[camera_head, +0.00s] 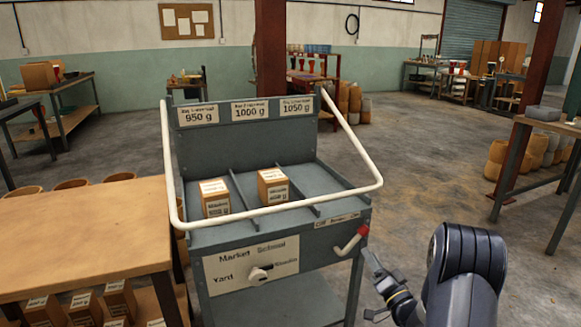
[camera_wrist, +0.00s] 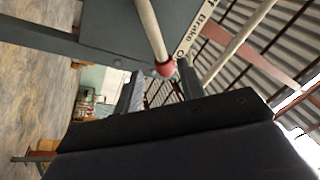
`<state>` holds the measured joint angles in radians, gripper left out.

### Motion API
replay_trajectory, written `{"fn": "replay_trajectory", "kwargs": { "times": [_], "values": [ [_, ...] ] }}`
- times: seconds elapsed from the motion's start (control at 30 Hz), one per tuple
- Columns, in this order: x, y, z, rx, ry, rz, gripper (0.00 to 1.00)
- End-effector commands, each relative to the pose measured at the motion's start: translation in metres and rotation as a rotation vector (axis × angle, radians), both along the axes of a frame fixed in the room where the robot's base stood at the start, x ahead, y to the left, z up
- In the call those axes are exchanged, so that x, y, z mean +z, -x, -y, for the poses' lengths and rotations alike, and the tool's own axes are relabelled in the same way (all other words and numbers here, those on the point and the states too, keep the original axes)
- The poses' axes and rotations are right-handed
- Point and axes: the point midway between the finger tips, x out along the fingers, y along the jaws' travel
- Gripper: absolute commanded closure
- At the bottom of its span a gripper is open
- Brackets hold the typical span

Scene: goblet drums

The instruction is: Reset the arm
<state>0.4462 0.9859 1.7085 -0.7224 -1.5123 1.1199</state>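My gripper (camera_head: 373,284) is low at the front right of a grey cart, at the end of my dark arm (camera_head: 465,275). In the wrist view my gripper (camera_wrist: 160,86) has its two dark fingers apart, and I see nothing held between them. A pale lever with a red knob (camera_head: 362,230) sticks out of the cart's front right corner, just above my gripper.
The grey cart (camera_head: 330,287) has a white rail and holds two cardboard boxes (camera_head: 214,198) (camera_head: 273,186) in separate compartments under weight signs. A wooden table (camera_head: 90,235) stands at left, with boxes below. A workbench (camera_head: 545,124) stands at right. Floor (camera_head: 420,170) behind my arm is clear.

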Motion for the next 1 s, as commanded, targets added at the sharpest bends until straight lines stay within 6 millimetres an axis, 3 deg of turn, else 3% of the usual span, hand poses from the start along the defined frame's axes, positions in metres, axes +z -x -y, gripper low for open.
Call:
{"fn": "replay_trajectory", "kwargs": {
  "times": [0.2, 0.4, 1.0],
  "values": [
    [0.01, -0.038, -0.013, 0.002, 0.001, 0.003, 0.62],
    [0.017, -0.06, -0.02, 0.001, 0.0, 0.002, 0.62],
    [0.017, -0.057, -0.019, 0.0, 0.017, 0.005, 0.62]
  ]
}}
